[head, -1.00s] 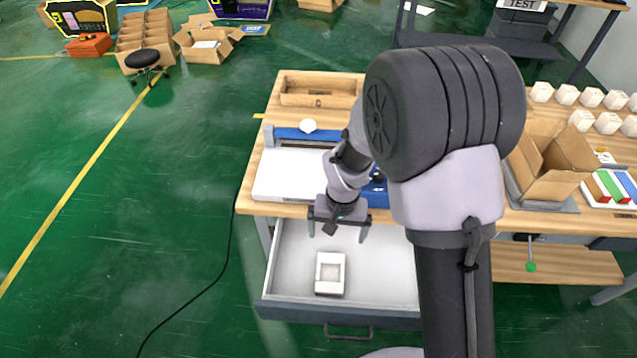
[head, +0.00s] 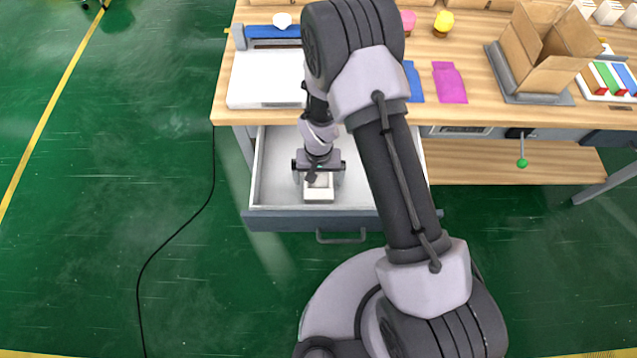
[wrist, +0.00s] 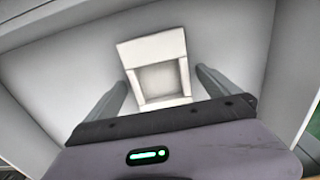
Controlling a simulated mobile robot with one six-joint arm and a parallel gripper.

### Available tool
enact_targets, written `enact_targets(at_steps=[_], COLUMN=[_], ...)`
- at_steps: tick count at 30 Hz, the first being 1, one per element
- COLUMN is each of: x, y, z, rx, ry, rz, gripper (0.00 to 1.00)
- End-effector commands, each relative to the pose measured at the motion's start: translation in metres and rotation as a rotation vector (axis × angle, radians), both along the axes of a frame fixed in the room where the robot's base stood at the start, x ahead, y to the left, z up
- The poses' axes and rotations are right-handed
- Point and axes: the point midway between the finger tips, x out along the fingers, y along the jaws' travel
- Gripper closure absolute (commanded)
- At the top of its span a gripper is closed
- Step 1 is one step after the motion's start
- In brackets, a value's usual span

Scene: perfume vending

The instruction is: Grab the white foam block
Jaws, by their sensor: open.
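The white foam block (head: 319,194) lies in the open drawer (head: 270,180), near its front. It has a square hollow in its top. My gripper (head: 318,178) is in the drawer over the block, pointing down, and partly hides it in the head view. In the wrist view the foam block (wrist: 155,53) lies ahead, between the two spread fingers of my gripper (wrist: 162,82). The gripper is open, with a gap on each side of the block. I cannot tell how far above the block the fingertips are.
The drawer walls stand close around my gripper. Above the drawer is the wooden table (head: 440,112) with a white-and-blue device (head: 265,78), blue and magenta pouches (head: 449,82), and an open cardboard box (head: 545,50).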

Motion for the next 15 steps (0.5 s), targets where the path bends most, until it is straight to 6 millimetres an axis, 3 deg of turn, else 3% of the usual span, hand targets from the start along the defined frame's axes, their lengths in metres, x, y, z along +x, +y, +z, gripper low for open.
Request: enact_targets(at_steps=[6, 15], x=[0.0009, 0.0007], y=[0.0003, 0.0002], z=[-0.0038, -0.0037], rx=[0.001, 0.001], ry=[-0.002, -0.002], rz=[0.0, -0.001], gripper=[0.0, 0.59])
